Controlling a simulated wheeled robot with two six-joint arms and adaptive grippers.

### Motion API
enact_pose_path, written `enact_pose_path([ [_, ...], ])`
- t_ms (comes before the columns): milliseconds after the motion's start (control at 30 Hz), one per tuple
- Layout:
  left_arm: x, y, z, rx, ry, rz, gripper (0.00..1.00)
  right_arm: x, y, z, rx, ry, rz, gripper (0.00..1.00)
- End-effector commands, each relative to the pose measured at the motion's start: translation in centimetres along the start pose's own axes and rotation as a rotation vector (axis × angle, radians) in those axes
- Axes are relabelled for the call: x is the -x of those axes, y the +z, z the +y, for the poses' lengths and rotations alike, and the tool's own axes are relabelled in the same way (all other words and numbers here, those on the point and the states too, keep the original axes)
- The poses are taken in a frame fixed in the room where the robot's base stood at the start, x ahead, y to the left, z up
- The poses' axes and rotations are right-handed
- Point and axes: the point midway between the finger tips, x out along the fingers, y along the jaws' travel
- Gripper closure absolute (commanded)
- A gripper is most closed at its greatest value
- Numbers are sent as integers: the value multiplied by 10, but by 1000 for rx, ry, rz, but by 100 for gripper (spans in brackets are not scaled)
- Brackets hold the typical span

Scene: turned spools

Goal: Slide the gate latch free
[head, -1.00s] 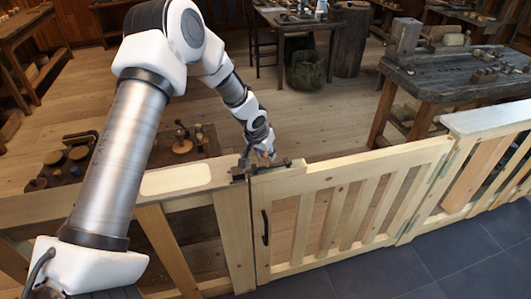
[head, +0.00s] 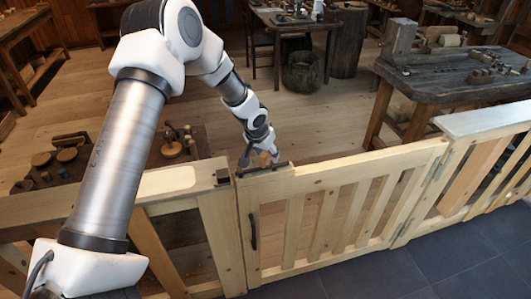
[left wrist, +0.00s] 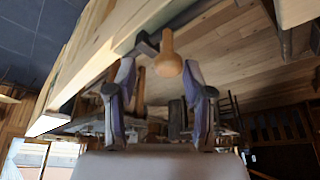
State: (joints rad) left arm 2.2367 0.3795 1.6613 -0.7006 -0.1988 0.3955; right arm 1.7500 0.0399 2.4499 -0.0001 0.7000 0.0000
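The wooden gate (head: 345,170) has a black latch (head: 268,168) on its top rail near its left end. A dark keeper (head: 222,176) sits on the fence post beside it, and bare wood shows between keeper and latch. The latch's wooden knob (left wrist: 168,62) stands out in the left wrist view; it is small in the head view (head: 264,158). My left gripper (head: 268,156) is at the knob. In the left wrist view its two fingers (left wrist: 160,80) are apart on either side of the knob, with gaps visible. My right gripper is not in view.
The fence top (head: 165,181) runs left of the gate and a fence panel (head: 485,125) stands to the right. A black handle (head: 253,232) is on the gate's front. Beyond are a heavy workbench (head: 450,75) and open wooden floor (head: 320,120).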

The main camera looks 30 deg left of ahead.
Motion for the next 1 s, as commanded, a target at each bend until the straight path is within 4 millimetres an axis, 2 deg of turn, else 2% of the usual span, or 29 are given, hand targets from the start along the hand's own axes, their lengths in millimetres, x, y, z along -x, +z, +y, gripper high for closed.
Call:
enact_pose_path([
  [167, 3, 0, 0, 0, 0, 0, 48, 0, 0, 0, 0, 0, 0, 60],
  [267, 14, -1, 0, 0, 0, 1, 48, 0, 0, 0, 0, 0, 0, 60],
  [600, 96, -3, 4, -2, -1, 2, 48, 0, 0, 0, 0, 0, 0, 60],
  [700, 111, -4, 4, -2, -2, 0, 48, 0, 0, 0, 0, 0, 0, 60],
  [800, 118, -3, 4, -2, -2, -2, 48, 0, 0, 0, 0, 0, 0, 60],
  [1000, 118, -3, 4, -3, -2, -3, 48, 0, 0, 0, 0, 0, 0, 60],
])
